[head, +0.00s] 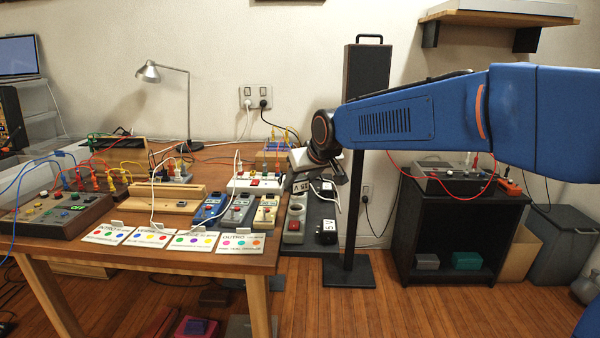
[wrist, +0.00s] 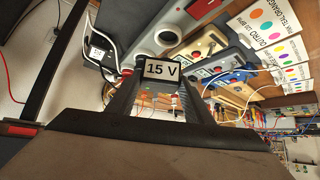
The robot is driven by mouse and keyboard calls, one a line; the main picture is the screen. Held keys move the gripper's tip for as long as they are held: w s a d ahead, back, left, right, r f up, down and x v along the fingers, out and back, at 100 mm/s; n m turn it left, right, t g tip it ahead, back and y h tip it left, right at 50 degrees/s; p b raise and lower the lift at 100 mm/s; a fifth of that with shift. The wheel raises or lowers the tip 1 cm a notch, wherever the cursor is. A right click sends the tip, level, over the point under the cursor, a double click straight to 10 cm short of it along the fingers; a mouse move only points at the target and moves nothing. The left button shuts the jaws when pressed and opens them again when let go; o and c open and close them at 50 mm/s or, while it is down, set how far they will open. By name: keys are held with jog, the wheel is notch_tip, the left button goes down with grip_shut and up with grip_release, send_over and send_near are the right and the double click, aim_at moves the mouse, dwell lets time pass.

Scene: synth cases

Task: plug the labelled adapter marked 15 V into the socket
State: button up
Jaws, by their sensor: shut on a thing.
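The adapter marked 15 V (wrist: 162,69) is between the fingers of my gripper (wrist: 160,88) in the wrist view, its label facing the camera. In the head view the labelled adapter (head: 302,187) is small and partly hidden beneath my gripper (head: 312,180). I cannot tell the gap between adapter and strip.
Another black adapter with a white label (head: 326,232) sits right of the strip, on a dark surface (head: 318,208). White cables run close by. Pedal boxes (head: 237,213) and printed cards (head: 240,242) crowd the table to the left. A dark upright post (head: 356,220) stands to the right.

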aim_at(300, 195)
jog(key=shift+f, duration=1.4)
jog(key=shift+f, duration=1.15)
dwell(0.6)
jog(key=o, duration=1.3)
jog(key=shift+s, duration=0.1)
jog(key=v, duration=1.7)
jog(key=shift+d, duration=0.15)
jog(key=shift+s+r, duration=0.1)
jog(key=shift+r, duration=0.05)
